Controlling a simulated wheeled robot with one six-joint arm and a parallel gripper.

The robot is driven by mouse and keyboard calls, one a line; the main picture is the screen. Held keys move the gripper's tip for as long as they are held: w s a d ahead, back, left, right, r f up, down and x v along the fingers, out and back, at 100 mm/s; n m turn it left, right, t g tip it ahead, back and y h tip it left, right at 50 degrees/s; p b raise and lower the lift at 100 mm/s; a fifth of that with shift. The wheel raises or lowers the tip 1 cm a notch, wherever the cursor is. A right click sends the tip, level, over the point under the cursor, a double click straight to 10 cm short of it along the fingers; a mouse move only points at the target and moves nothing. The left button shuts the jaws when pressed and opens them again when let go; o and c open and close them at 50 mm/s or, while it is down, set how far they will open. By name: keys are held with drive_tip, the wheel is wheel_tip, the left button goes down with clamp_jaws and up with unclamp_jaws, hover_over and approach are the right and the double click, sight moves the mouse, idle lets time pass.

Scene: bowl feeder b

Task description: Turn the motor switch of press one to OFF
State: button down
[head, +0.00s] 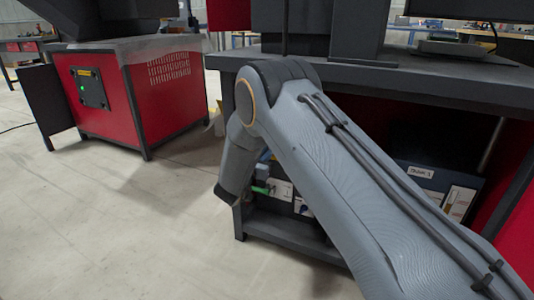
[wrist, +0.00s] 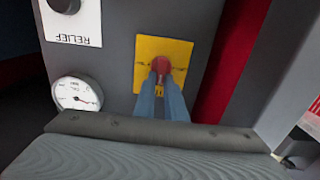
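In the wrist view a red knob (wrist: 163,64) sits on a square yellow plate (wrist: 180,47) on a dark grey panel; I take it to be the motor switch. Small dark marks on the plate are too blurred to read. The two blue-grey fingers of my gripper (wrist: 161,77) reach up from below, with their tips at the knob's lower edge. A narrow gap shows between the fingers. Whether they touch or grip the knob, I cannot tell. In the head view my arm hides the gripper and the switch.
A round gauge (wrist: 77,94) and a white plate reading RELIEF upside down (wrist: 75,22) are left of the switch. A red upright strip (wrist: 232,65) is on the right. In the head view a red cabinet (head: 165,85) stands left, with clear floor (head: 110,220) before it.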

drive_tip(key=shift+n+p, duration=0.3)
drive_tip(key=shift+p, duration=0.05)
drive_tip(key=shift+w+a+f+n+p, duration=0.1)
drive_tip(key=shift+a+f+n+p, duration=0.2)
drive_tip(key=shift+n+p, duration=1.7)
drive_tip(key=shift+w+a+f+n+p, duration=0.15)
drive_tip(key=shift+f+n, duration=0.1)
drive_tip(key=shift+n, duration=3.5)
drive_tip(key=shift+a+f+n+p, duration=0.3)
drive_tip(key=shift+n+p, duration=0.8)
drive_tip(key=shift+n, duration=1.75)
drive_tip(key=c, duration=1.8)
unclamp_jaws()
drive_tip(key=shift+s, duration=0.1)
